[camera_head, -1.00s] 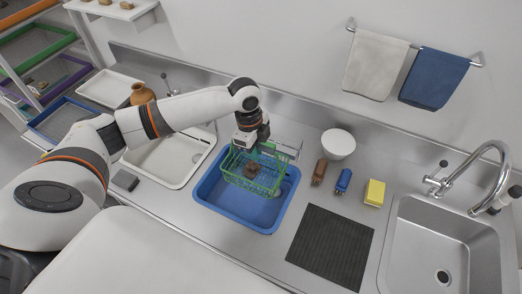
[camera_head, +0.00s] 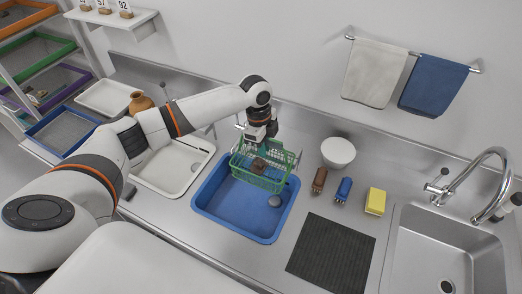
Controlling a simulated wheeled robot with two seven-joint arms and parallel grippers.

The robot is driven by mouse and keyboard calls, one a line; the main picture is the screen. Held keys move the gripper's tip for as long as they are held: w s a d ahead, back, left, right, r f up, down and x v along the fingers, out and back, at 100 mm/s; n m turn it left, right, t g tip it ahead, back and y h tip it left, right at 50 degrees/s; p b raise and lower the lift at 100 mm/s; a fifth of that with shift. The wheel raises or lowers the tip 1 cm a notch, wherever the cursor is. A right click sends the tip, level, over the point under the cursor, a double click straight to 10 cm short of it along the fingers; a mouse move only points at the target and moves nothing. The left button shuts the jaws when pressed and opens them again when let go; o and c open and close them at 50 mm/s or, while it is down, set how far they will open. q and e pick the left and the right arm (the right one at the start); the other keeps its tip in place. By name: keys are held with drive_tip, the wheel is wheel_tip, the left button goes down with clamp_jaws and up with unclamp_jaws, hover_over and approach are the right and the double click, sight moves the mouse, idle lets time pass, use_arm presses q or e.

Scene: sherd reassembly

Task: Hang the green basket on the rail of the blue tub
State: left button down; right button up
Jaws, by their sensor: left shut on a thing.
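The green basket (camera_head: 262,181) is a wire basket with a brown lump (camera_head: 258,165) inside. It is over the back part of the blue tub (camera_head: 228,204), near the tub's far edge. My left gripper (camera_head: 259,143) comes down from above and is shut on the basket at its back side. The metal rail (camera_head: 284,157) shows behind and beside the basket. Whether the basket's hooks touch the rail cannot be told. A grey round thing (camera_head: 275,201) lies on the tub floor. My right gripper is not in view.
A white basin (camera_head: 152,186) is left of the tub. To the right are a white bowl (camera_head: 338,152), brown (camera_head: 319,180) and blue (camera_head: 343,190) brushes, a yellow sponge (camera_head: 375,201), a black mat (camera_head: 331,252) and a steel sink (camera_head: 440,260).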

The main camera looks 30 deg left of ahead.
use_arm(q)
drive_tip(key=shift+w+f+b, duration=0.15)
drive_tip(key=shift+f+b, duration=0.2)
drive_tip(key=shift+f, duration=0.4)
drive_tip(key=shift+w+f+b, duration=0.15)
drive_tip(key=shift+f+b, duration=0.2)
drive_tip(key=shift+f, duration=0.35)
drive_tip(key=c, duration=1.3)
unclamp_jaws()
drive_tip(key=shift+a+r+b, duration=0.1)
drive_tip(key=shift+r+b, duration=0.25)
drive_tip(key=shift+r, duration=0.1)
drive_tip(key=r+b, duration=0.1)
drive_tip(key=r, duration=0.2)
drive_tip(key=a+r+b, duration=0.1)
drive_tip(key=r, duration=0.3)
drive_tip(key=r+b, duration=0.1)
drive_tip(key=r, duration=0.3)
drive_tip(key=shift+s+a+b, duration=0.1)
drive_tip(key=shift+a+b, duration=0.05)
drive_tip(key=shift+b, duration=0.15)
